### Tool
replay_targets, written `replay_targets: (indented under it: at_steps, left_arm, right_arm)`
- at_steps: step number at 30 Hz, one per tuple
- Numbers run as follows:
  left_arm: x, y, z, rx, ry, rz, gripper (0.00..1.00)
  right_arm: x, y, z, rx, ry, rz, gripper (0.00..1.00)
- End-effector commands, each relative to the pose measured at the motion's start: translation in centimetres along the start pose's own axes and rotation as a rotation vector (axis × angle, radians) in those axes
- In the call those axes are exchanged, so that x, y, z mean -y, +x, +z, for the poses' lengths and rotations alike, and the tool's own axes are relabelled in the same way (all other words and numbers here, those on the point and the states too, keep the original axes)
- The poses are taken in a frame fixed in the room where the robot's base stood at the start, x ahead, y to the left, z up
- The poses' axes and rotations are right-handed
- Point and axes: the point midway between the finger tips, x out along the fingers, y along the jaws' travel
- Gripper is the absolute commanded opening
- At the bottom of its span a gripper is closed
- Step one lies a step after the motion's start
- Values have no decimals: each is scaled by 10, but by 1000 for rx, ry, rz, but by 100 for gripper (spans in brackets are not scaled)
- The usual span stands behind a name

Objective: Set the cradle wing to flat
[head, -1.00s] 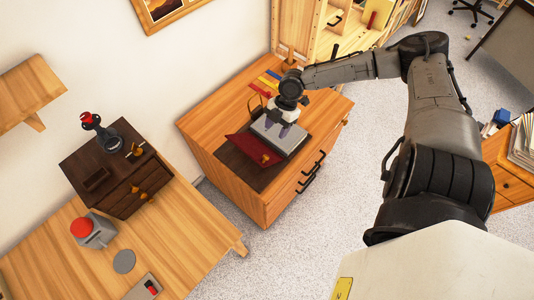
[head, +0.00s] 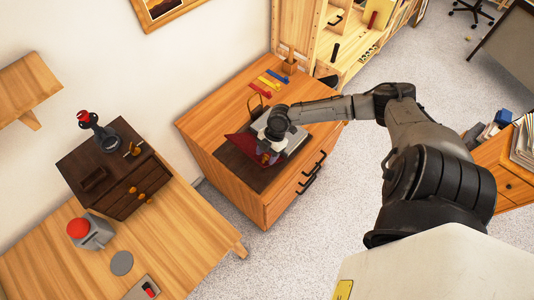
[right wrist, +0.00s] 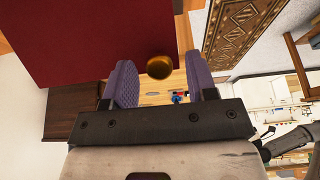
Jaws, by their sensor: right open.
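The red cradle wing (head: 239,146) stands tilted over a dark brown base (head: 245,172) on the wooden cabinet. It fills the upper left of the right wrist view (right wrist: 100,35), with a round brass knob (right wrist: 159,67) at its edge. My right gripper (head: 268,158) is over the wing's right part and hides some of it in the head view. In the right wrist view its purple fingers (right wrist: 161,72) are apart, and the knob shows between them. I cannot tell whether they touch it. My left gripper is not in view.
Red, yellow and blue strips (head: 268,83) and a small wooden holder (head: 289,66) lie farther back on the cabinet top (head: 213,130). A wooden table (head: 45,262) to the left bears a dark drawer box (head: 75,165) and a red-button box (head: 97,236).

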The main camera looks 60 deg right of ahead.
Motion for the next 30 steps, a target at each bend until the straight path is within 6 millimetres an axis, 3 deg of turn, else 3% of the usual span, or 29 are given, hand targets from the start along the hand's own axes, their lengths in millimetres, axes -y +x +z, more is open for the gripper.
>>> replay_targets:
  at_steps: [8, 24, 30]
  left_arm:
    - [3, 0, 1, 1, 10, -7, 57]
    - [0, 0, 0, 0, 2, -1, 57]
    - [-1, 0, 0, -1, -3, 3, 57]
  right_arm:
    - [0, 0, 0, 0, 0, 0, 51]
    - [0, 0, 0, 0, 0, 0, 0]
    - [0, 0, 0, 0, 0, 0, 0]
